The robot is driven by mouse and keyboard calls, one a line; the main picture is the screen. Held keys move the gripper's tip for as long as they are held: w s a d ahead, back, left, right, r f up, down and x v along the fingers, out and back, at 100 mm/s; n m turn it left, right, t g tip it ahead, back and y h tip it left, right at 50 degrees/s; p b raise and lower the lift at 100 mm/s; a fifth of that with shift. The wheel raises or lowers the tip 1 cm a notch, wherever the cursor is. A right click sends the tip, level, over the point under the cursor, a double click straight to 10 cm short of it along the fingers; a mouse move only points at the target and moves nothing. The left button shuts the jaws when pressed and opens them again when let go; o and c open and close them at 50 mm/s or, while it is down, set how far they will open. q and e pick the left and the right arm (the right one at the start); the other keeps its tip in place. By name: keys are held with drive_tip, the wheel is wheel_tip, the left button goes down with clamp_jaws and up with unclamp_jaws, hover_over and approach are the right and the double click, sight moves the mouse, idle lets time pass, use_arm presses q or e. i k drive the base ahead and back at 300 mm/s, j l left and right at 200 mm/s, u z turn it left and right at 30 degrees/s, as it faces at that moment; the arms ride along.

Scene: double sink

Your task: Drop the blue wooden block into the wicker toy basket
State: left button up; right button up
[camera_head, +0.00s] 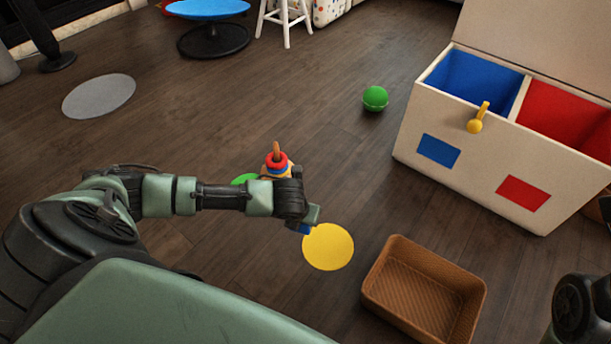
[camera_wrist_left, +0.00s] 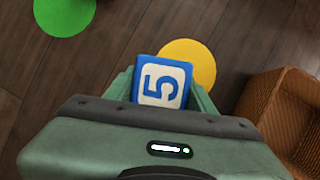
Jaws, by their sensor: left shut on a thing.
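The blue wooden block (camera_wrist_left: 161,82), with a white face and a blue number 5, is between the fingers of my left gripper (camera_wrist_left: 162,92), which is shut on it. In the head view only a small blue part of the block (camera_head: 305,229) shows below my left gripper (camera_head: 309,220). The block is held above the floor, by the left edge of the yellow disc in the picture. The brown wicker basket (camera_head: 376,281) stands on the floor to the right and nearer; it looks empty. Its side also shows in the left wrist view (camera_wrist_left: 265,100). My right gripper is not visible.
The yellow disc (camera_head: 328,247) lies flat between gripper and basket. A stacking-ring toy (camera_head: 277,160) stands behind my left arm. A cream toy chest (camera_head: 478,165) with blue and red compartments is at the right. A green ball (camera_head: 375,98) lies on open floor.

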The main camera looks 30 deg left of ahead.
sight(407, 297)
drive_tip(key=k+l, duration=0.1)
drive_tip(key=l, duration=0.45)
drive_tip(key=k+l, duration=0.1)
drive_tip(key=l, duration=0.45)
drive_tip(key=k+l, duration=0.1)
drive_tip(key=l, duration=1)
drive_tip(key=k, duration=0.05)
